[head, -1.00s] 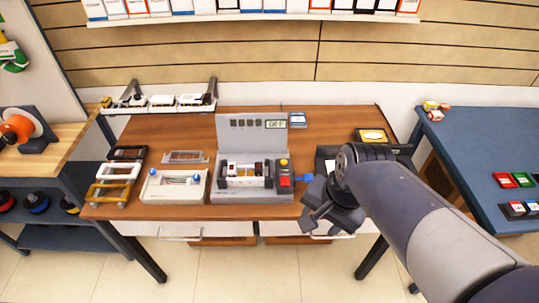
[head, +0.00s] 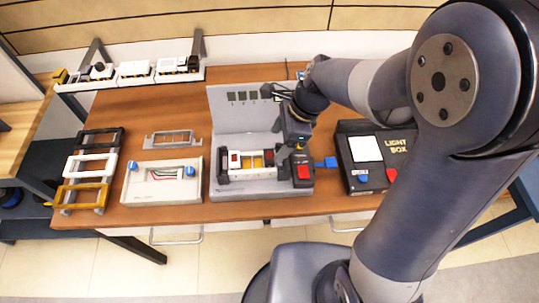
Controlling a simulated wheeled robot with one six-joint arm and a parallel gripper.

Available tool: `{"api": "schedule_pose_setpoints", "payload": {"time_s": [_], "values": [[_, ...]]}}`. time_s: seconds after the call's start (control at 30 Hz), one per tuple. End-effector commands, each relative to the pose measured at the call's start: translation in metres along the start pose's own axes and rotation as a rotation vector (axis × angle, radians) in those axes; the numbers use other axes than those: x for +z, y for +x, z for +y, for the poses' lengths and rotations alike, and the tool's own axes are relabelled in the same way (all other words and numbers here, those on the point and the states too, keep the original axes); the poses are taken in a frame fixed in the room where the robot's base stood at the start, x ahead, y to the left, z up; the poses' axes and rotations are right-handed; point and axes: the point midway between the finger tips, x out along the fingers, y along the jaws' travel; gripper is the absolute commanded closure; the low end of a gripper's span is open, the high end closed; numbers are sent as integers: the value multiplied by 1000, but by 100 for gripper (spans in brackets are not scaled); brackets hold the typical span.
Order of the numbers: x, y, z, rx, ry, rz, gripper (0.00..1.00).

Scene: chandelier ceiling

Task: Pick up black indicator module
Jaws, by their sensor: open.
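A module with black ends and a row of white, red and yellow blocks (head: 237,161) lies in the grey tester (head: 222,187) at the middle of the table. It looks like the black indicator module. My gripper (head: 286,150) is open and points down at the tester's right part, close to the module's right end and the red switch (head: 303,172). I cannot tell whether it touches anything. My gripper and wrist hide part of the tester's back panel and the module's right end.
A white box with blue knobs (head: 150,186) stands left of the tester, with a grey frame (head: 172,139) behind it. Black, white and yellow frames (head: 92,164) line the left edge. A black light box (head: 352,168) stands right.

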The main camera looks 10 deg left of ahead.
Motion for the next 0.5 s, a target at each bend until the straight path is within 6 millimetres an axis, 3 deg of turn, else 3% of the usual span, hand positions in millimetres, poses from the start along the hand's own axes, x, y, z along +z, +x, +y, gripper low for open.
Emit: {"api": "schedule_pose_setpoints", "payload": {"time_s": [0.5], "values": [[3, 56, 5, 2, -2, 1, 33]]}}
